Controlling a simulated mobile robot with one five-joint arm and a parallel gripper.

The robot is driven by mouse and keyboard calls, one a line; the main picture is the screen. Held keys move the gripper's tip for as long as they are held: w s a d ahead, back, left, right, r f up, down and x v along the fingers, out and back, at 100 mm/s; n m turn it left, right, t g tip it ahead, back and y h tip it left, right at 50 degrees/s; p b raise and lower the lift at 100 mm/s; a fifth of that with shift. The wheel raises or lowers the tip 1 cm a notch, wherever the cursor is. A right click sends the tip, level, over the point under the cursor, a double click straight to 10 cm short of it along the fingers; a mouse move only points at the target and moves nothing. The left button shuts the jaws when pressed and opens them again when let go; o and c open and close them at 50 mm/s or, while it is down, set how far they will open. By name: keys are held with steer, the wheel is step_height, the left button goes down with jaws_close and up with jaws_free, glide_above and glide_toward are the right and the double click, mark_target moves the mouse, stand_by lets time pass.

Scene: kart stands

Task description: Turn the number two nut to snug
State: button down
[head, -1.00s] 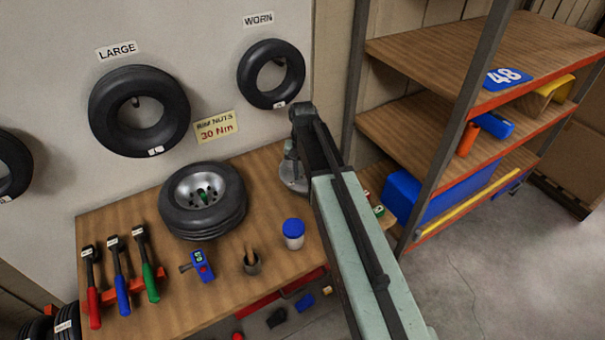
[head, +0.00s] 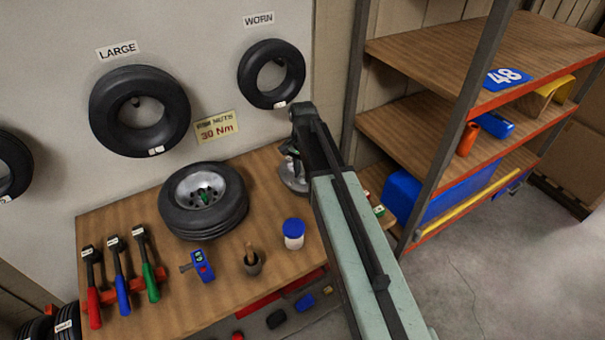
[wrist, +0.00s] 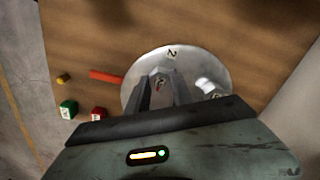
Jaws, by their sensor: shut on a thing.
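A round silver rim plate (wrist: 215,65) lies on the wooden bench, with a "2" label (wrist: 172,52) near its far edge in the wrist view. My gripper (wrist: 161,84) points down over the plate, its two dark fingers shut on a small nut (wrist: 160,83) just below that label. The fingers hide part of the nut, and I cannot tell how tight it sits. A pale metal piece (wrist: 208,87) shows on the plate to the right of the fingers. In the head view, the rim plate (head: 294,185) is partly hidden under my gripper (head: 289,152).
A tyre on a rim (head: 203,200) lies left of the plate. A blue-capped jar (head: 293,233), a brush cup (head: 252,263), a blue gauge (head: 201,266) and several wrenches (head: 118,272) are along the bench. A red stick (wrist: 106,76) and small blocks lie left of the plate.

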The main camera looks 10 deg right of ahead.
mark_target(303, 176)
steer(key=c, duration=1.1)
jaws_free()
step_height(303, 176, up, 8)
steer(key=p, duration=0.8)
steer(key=shift+f, duration=0.1)
steer(key=shift+f, duration=0.1)
